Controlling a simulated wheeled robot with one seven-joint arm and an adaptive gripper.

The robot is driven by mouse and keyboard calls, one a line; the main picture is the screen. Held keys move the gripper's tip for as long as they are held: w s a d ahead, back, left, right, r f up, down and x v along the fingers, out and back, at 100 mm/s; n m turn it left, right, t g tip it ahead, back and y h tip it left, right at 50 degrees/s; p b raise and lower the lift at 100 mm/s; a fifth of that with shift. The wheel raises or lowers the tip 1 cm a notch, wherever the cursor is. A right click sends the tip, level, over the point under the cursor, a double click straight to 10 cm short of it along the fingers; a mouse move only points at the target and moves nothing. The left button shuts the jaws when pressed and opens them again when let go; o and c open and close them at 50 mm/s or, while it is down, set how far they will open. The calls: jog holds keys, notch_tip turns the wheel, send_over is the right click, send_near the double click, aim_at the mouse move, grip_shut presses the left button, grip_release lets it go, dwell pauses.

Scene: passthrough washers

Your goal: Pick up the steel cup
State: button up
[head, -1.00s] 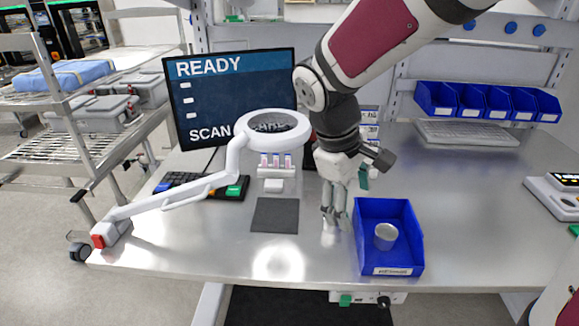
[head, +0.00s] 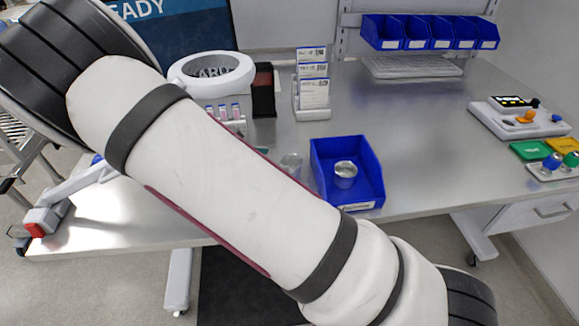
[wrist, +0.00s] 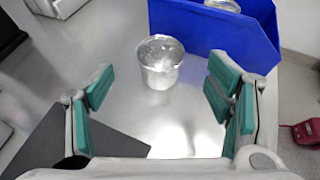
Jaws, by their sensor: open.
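A shiny grey cup (wrist: 160,64) stands upright on the bare table in the wrist view, beside the blue bin. I cannot tell for sure which cup is steel. My gripper (wrist: 160,84) is open and empty, its green-padded fingers spread to either side of the table cup and short of it.
The blue bin's wall (wrist: 262,45) rises close behind and right of the table cup. A dark mat (wrist: 85,145) lies at lower left. A ring lamp (head: 212,72), card holder (head: 312,98) and small rack stand behind.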

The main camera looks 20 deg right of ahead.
aim_at(299, 161)
jog(key=shift+p+x, duration=0.55)
jog(key=shift+x, duration=3.15)
jog(key=c, duration=1.3)
jog(key=shift+r, duration=0.1)
